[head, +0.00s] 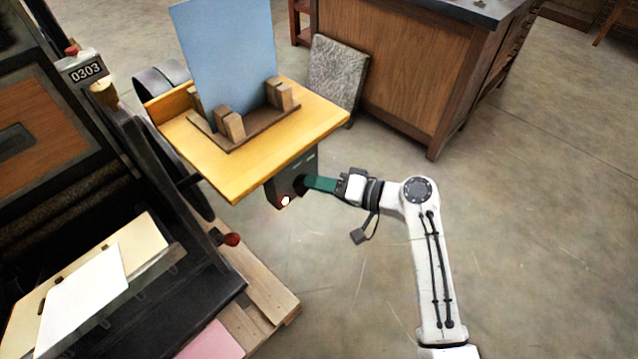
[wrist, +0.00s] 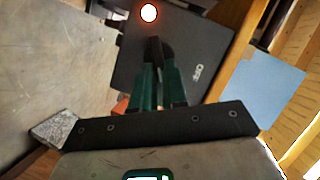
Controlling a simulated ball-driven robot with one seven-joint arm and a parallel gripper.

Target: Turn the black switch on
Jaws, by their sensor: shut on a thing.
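A dark grey switch box (head: 289,186) hangs under the front edge of the yellow wooden board. A small lamp (head: 285,201) on its face glows white; in the wrist view it has a red-orange rim (wrist: 149,13). My gripper (head: 305,184) reaches the box from the right with its green fingers. In the wrist view my gripper (wrist: 159,56) has its dark fingertips close together against the face of the box (wrist: 193,48). They are shut on the black switch, which they mostly hide. I cannot make out the switch's exact angle.
The yellow board (head: 280,136) above the box carries a blue sheet (head: 228,60) held by wooden blocks. A black press (head: 190,235) stands at the left, with a wooden pallet (head: 262,300) at its foot. A wooden cabinet (head: 400,75) stands behind. The floor at the right is clear.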

